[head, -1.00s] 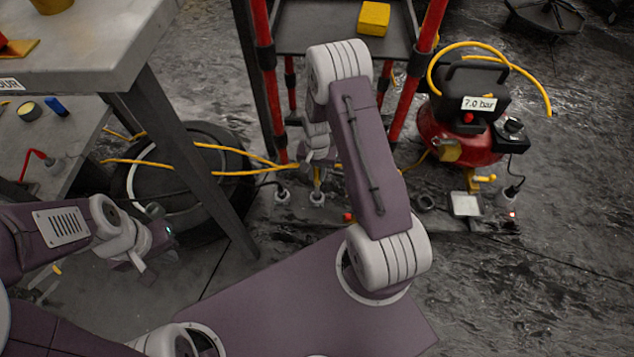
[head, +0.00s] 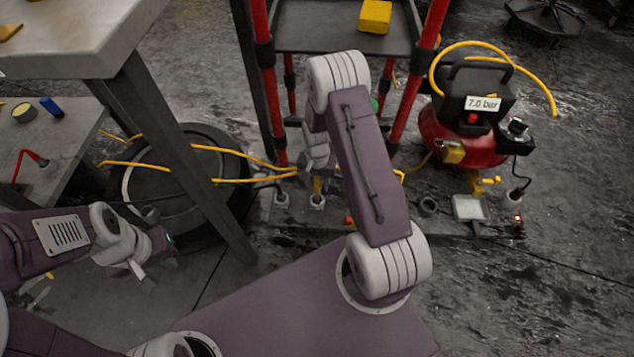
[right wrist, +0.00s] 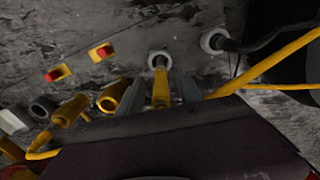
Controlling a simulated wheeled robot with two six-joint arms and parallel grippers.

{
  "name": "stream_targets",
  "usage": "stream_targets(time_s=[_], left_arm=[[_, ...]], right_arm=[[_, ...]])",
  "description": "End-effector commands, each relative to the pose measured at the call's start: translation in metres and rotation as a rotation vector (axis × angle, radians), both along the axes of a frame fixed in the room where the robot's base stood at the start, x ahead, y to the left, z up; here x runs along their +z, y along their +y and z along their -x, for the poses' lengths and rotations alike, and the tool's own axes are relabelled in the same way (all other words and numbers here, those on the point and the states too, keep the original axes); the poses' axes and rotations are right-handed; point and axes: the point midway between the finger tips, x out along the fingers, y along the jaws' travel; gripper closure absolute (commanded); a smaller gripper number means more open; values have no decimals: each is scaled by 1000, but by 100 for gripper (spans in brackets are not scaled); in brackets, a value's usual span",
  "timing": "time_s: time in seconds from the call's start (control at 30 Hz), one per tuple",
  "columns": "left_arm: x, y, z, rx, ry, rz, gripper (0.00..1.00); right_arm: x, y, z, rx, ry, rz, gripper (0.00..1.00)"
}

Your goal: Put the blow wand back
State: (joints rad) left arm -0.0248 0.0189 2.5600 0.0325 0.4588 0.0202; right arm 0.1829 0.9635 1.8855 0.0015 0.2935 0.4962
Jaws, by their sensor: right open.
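The blow wand, a slim yellow stick, stands with its end in a white round socket (right wrist: 160,57) on the floor plate. The wand (right wrist: 160,88) lies between the two fingers of my right gripper (right wrist: 163,88), which are apart with a gap on both sides. In the head view the wand (head: 317,186) shows as a short yellow piece above its socket (head: 317,203), with my right gripper (head: 317,168) just above, partly hidden by my arm. My left gripper (head: 134,268) hangs low at the left, away from the wand; its jaw gap is unclear.
A red compressor (head: 460,145) marked 7.0 bar stands at right. A second socket (right wrist: 213,40) with a black cable is beside the wand's. Yellow hoses (head: 235,181) cross the floor. A red-posted cart (head: 264,90) stands behind; a table leg (head: 190,170) is at left.

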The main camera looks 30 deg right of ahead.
Motion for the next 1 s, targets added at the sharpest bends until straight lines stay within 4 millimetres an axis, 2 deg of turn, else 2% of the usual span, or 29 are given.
stream_targets(time_s=[0.3,0.43,0.53,0.73,0.8,0.87,0.97,1.0], left_arm=[[59,0,0,0,0,0,100],[75,0,0,0,0,0,100],[80,0,0,0,0,0,100],[81,0,0,0,0,0,100],[81,0,0,0,0,0,100],[81,0,0,0,0,0,100],[81,0,0,0,0,0,100],[81,0,0,0,0,0,100]], right_arm=[[81,0,-1,0,-2,0,57],[106,0,-1,0,-1,0,57],[117,0,0,0,-1,0,57],[121,0,0,1,0,0,57],[128,3,1,21,-5,0,57],[147,10,6,72,-17,2,57],[192,31,28,223,-45,5,57],[209,40,41,292,-55,7,57]])
